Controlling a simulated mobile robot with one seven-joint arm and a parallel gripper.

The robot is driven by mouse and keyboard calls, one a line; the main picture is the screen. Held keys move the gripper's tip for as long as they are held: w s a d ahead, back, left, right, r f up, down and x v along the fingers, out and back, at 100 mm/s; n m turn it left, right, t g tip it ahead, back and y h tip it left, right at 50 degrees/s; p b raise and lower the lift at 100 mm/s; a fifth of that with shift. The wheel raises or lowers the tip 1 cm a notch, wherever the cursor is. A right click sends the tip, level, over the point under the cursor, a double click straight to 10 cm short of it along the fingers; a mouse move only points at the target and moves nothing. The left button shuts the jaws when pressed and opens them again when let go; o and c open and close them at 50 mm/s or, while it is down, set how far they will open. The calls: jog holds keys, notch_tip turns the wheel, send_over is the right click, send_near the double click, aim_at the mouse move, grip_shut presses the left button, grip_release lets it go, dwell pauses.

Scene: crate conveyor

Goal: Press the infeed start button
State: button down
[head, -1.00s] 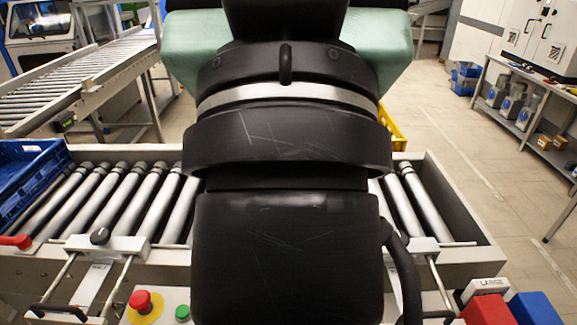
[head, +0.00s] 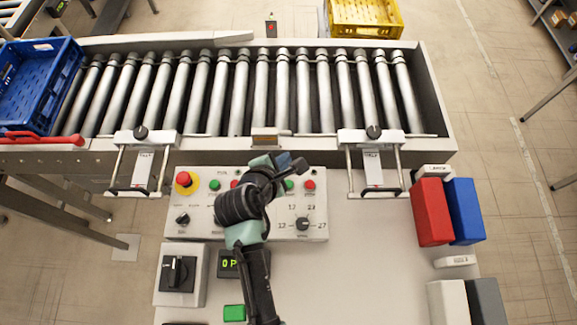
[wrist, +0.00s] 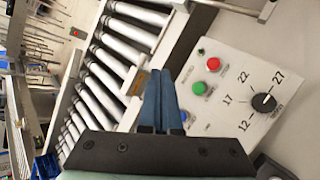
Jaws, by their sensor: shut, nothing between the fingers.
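The control panel (head: 265,231) lies in front of the roller conveyor in the head view. It carries a green button (head: 214,184) at left and another green button (head: 288,184) at right; I cannot read which is infeed start. Red buttons sit next to each. The wrist view shows the right-hand green button (wrist: 199,88), a red button (wrist: 214,63) and a partly hidden blue button (wrist: 184,116). My gripper (head: 293,163) is shut and empty, above the panel's far edge near the right-hand green button. Its blue fingers (wrist: 163,70) lie left of that button in the wrist view.
A red mushroom button (head: 184,180) on yellow and a dial (head: 303,224) share the panel. The conveyor (head: 282,95) runs behind, with a blue crate (head: 30,85) at its left. Red (head: 432,212) and blue (head: 464,210) blocks stand at right. The tabletop between is clear.

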jog(key=shift+s+d+f+n, duration=0.1)
jog(key=shift+s+f+n, duration=0.3)
jog(key=shift+s+f, duration=0.15)
notch_tip(320, 180, down, 8)
jog(key=b, duration=0.7)
jog(key=shift+w+r+b, duration=0.1)
jog(key=shift+b, duration=0.3)
jog(key=shift+f, duration=0.45)
jog(key=shift+f, duration=0.15)
dwell(0.9)
jog(key=shift+f, duration=0.3)
